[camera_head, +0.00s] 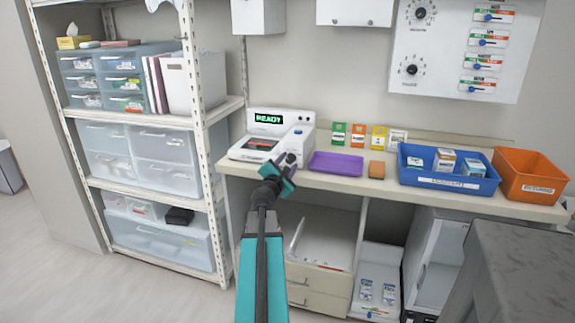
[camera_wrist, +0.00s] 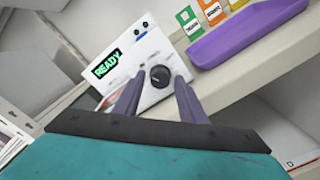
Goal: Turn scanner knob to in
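The scanner (camera_head: 262,122) is a white box at the left end of the counter, with a green READY display; it also shows tilted in the wrist view (camera_wrist: 140,45). Its knob (camera_wrist: 160,76) is round and black, on the front face, with small marks too small to read. I cannot tell its setting. My gripper (camera_head: 287,163) is at the scanner's front right. In the wrist view my gripper (camera_wrist: 158,92) has its two fingers apart, with the knob showing between the fingertips. I cannot tell whether they touch it. In the head view my gripper partly hides that area.
A purple tray (camera_head: 335,164) lies right of the scanner, with small upright cards (camera_head: 359,135) behind it. A blue bin (camera_head: 448,181) and an orange bin (camera_head: 530,176) stand farther right. A shelf rack (camera_head: 197,90) stands to the left. A grey block (camera_head: 515,270) fills the lower right.

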